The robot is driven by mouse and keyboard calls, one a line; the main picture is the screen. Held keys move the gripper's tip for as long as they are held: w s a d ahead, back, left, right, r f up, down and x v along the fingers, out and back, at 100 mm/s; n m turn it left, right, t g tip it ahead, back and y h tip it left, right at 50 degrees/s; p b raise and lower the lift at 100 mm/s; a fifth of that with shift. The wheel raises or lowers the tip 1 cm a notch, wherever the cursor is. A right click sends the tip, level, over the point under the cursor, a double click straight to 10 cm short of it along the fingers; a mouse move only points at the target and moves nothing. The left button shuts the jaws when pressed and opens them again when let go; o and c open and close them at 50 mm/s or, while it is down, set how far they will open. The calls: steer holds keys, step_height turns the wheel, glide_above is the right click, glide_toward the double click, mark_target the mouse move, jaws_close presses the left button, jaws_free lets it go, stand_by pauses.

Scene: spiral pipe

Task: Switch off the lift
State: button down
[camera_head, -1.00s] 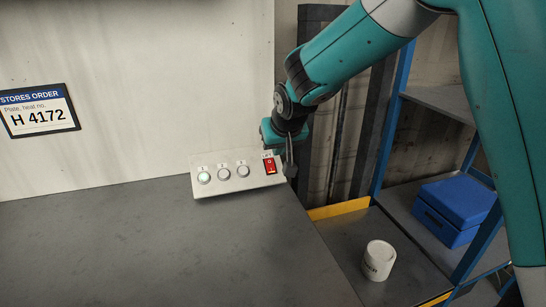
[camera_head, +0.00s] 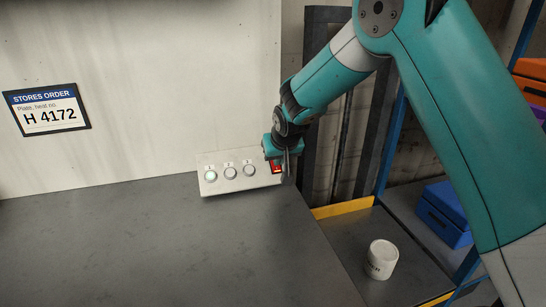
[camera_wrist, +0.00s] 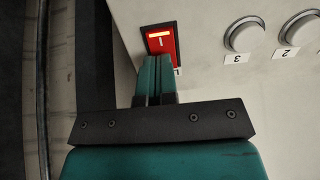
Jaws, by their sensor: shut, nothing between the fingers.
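A pale control panel (camera_head: 222,185) sits at the back of the grey worktop. It has three round buttons numbered 1 to 3, and button 1 (camera_head: 211,175) glows pale green. A red rocker switch (camera_head: 275,168) is at the panel's right end, partly hidden by my gripper (camera_head: 288,172). In the wrist view the switch (camera_wrist: 161,45) shows a bright yellowish bar near its top. My gripper (camera_wrist: 155,62) is shut and empty, its fingertips at the switch's lower edge. I cannot tell whether they touch it. Button 3 (camera_wrist: 245,36) is to the right.
The grey worktop (camera_head: 150,240) is clear. A white wall with a stores order sign (camera_head: 48,110) stands behind it. To the right, a white cup (camera_head: 382,258) stands on a lower dark surface with yellow edging. Blue shelving holds a blue box (camera_head: 445,215) and an orange one (camera_head: 529,82).

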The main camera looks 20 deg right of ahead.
steer(key=shift+w+a, duration=0.1)
steer(key=shift+a, duration=0.15)
steer(key=shift+d, duration=0.3)
steer(key=shift+a, duration=0.1)
steer(key=shift+s+f, duration=0.1)
steer(key=shift+s, duration=0.1)
steer(key=shift+s+f+b, duration=0.2)
steer(key=shift+s+b, duration=0.2)
steer(key=shift+s, duration=0.25)
steer(key=w+r+p+v, duration=0.1)
steer(key=w+v, duration=0.1)
steer(key=v, duration=1.2)
steer(key=shift+p, duration=0.3)
steer(key=shift+w, duration=0.1)
